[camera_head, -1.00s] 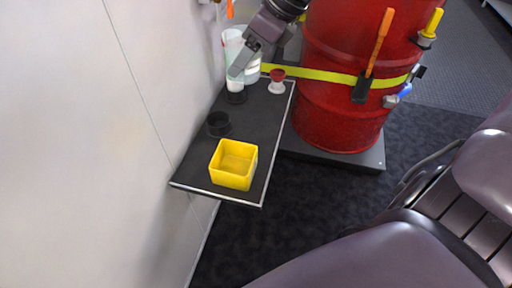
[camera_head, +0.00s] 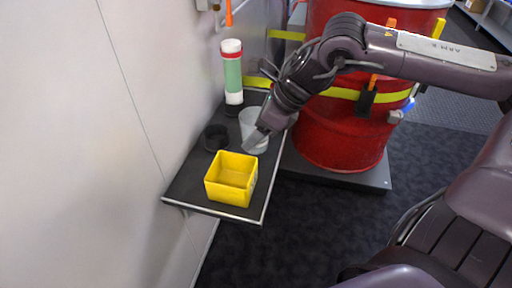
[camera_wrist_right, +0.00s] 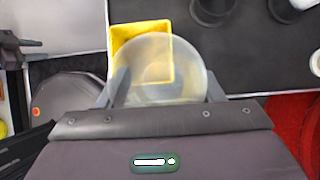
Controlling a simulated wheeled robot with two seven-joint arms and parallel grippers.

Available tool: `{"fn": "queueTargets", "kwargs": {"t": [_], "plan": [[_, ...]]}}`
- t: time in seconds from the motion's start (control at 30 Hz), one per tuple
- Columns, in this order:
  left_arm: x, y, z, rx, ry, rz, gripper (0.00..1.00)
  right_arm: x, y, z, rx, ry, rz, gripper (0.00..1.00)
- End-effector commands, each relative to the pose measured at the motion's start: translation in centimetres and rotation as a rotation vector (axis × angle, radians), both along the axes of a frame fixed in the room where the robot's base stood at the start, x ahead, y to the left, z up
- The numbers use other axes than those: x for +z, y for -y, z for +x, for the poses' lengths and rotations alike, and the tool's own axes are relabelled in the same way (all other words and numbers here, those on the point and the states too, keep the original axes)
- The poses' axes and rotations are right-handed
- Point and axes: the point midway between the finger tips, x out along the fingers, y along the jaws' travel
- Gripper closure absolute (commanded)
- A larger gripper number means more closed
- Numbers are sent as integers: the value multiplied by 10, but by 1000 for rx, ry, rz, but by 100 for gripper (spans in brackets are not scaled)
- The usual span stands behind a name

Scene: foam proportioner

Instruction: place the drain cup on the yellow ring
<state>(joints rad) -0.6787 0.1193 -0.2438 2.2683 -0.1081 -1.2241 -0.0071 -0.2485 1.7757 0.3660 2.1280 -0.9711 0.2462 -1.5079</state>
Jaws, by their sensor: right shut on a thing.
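The drain cup (camera_head: 253,130) is a clear, whitish cup. I cannot make out a yellow ring; a faint yellowish round patch shows through the cup in the wrist view. My left gripper is not in view.
The yellow bin (camera_head: 231,190) stands at the shelf's (camera_head: 190,182) front. A black ring-shaped holder (camera_head: 215,138) is left of the cup. A green-filled tube (camera_head: 232,75) with red and white bands stands behind. A red drum (camera_head: 335,140) is at right; the wall is left.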

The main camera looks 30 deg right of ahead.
Motion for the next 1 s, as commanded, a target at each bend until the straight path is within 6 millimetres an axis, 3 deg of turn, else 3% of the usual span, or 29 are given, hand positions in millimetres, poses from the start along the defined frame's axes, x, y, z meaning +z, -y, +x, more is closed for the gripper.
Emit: {"fn": "queueTargets", "kwargs": {"t": [0.4,1.0], "plan": [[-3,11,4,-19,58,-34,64,-48,0,0,0,-1,1,63],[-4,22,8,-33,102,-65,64,-57,0,0,0,2,0,63]]}}
